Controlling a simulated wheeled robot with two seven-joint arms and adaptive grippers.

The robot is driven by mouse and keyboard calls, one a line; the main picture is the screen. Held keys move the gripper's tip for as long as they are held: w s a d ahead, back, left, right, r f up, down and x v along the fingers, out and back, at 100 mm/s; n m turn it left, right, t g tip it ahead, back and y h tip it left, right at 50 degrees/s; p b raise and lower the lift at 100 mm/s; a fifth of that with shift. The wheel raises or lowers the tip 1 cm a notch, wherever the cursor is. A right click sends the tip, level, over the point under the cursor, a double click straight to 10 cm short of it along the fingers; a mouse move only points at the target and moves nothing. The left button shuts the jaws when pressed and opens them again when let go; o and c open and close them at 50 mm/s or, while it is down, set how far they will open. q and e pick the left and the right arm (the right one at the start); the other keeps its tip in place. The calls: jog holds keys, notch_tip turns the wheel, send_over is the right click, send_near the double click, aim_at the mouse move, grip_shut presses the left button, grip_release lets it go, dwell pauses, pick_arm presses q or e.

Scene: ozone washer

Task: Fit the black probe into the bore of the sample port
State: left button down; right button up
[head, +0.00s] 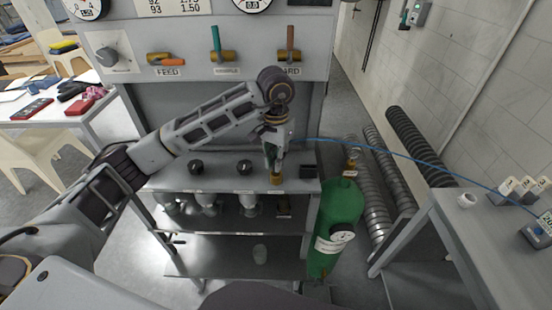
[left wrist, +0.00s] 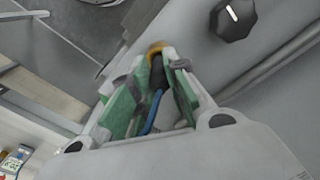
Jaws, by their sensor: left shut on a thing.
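My left gripper (head: 272,158) points down over the front ledge of the washer panel. In the left wrist view the gripper (left wrist: 152,95) has its green-padded fingers closed on the black probe (left wrist: 156,75). A blue cable runs back from the probe between the fingers. The brass sample port (head: 276,179) shows just below the fingertips, and its rim (left wrist: 157,46) shows at the probe's far end in the left wrist view. The fingers hide where probe and port meet, so I cannot tell whether the tip is inside the bore. My right gripper is not in view.
A green cylinder (head: 339,215) stands at the right. The blue cable (head: 405,156) stretches to a side table (head: 475,225).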

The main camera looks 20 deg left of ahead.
pick_arm(q)
jog(key=c, duration=1.4)
grip_release()
jog(key=shift+r, duration=0.1)
jog(key=shift+r+b, duration=0.45)
jog(key=shift+r, duration=5.55)
jog(key=shift+s, duration=0.1)
